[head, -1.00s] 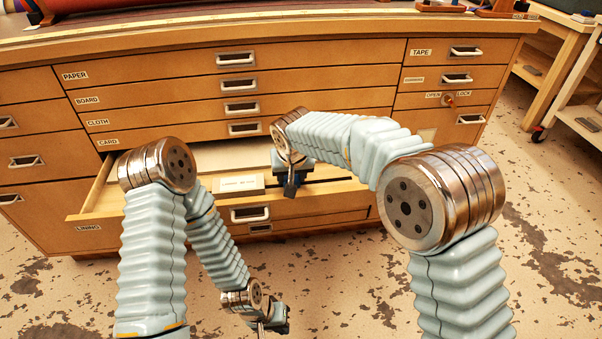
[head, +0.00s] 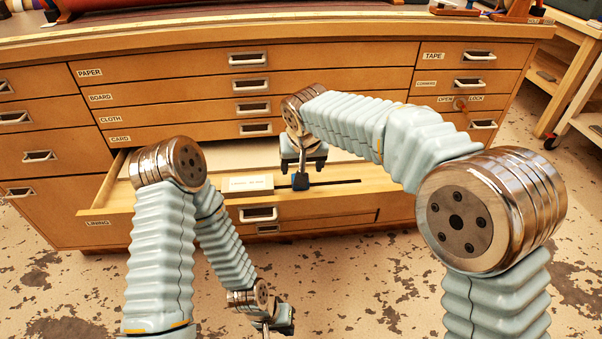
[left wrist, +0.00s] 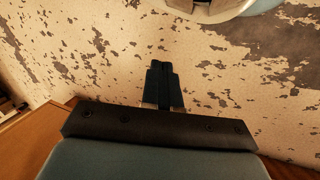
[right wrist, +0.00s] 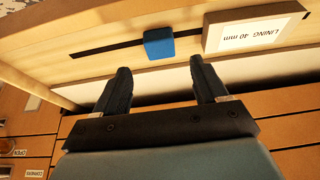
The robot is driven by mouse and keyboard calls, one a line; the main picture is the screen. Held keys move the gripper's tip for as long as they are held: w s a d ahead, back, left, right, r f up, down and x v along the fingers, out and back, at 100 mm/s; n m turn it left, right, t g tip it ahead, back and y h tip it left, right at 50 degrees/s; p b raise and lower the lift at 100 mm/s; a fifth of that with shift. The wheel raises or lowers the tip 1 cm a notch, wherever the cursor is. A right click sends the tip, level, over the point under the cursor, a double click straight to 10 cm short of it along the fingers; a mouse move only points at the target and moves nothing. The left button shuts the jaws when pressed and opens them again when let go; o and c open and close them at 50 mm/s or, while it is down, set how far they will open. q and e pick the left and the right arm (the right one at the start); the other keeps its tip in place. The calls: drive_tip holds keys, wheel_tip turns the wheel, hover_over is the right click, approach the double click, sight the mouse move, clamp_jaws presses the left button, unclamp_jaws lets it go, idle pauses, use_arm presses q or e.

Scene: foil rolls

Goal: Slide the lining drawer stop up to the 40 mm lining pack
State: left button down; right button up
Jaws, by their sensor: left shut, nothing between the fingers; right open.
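The lining drawer stop is a small blue block (right wrist: 159,43) on a dark slot in the right wrist view. It also shows in the head view (head: 300,182), partly overlapped by my gripper. The 40 mm lining pack (right wrist: 240,36) is a flat box with a white label; it also shows in the head view (head: 248,184). A short gap separates stop and pack. My right gripper (right wrist: 162,76) is open and empty, its fingers pointing toward the stop, apart from it. My left gripper (head: 276,322) is shut and empty, low in front of the cabinet; its fingers show in the left wrist view (left wrist: 162,85).
The open lining drawer (head: 110,211) sticks out from the wooden cabinet (head: 190,95), below closed drawers. The slot (head: 340,182) runs right of the stop and looks clear. Speckled floor (head: 370,280) lies in front.

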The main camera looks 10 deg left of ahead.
drive_tip(key=v, duration=0.7)
